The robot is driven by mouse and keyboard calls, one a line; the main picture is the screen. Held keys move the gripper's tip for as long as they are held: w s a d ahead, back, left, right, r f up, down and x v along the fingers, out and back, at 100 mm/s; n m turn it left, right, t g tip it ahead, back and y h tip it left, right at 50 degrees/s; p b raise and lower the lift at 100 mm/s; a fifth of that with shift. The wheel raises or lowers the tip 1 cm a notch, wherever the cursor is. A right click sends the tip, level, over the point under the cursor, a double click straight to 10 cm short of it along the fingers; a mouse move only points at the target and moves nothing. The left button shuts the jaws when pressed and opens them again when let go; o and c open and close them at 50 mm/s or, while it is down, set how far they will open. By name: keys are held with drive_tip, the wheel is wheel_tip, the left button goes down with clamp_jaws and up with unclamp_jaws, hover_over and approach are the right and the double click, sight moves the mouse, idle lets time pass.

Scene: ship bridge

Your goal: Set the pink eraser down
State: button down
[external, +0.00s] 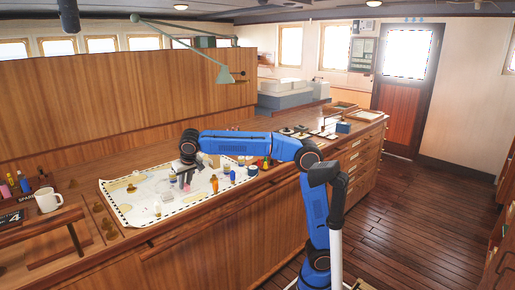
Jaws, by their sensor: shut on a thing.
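My gripper (183,176) points down over the white chart (135,211) on the wooden counter. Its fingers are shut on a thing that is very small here. A tiny pink patch (187,188) shows just below the fingertips and looks like the pink eraser. Whether it touches the chart I cannot tell at this size.
An orange bottle (214,184) and several small blue and white items stand on the chart to the right of my gripper. A white mug (47,200) stands at the left. A green lamp (224,75) hangs above the counter. The chart's left part is fairly clear.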

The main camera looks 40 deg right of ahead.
drive_tip(key=shift+f, duration=0.9)
drive_tip(key=c, duration=1.6)
unclamp_jaws()
drive_tip(key=shift+f, duration=0.1)
drive_tip(key=v, duration=1.2)
drive_tip(key=shift+s, duration=0.1)
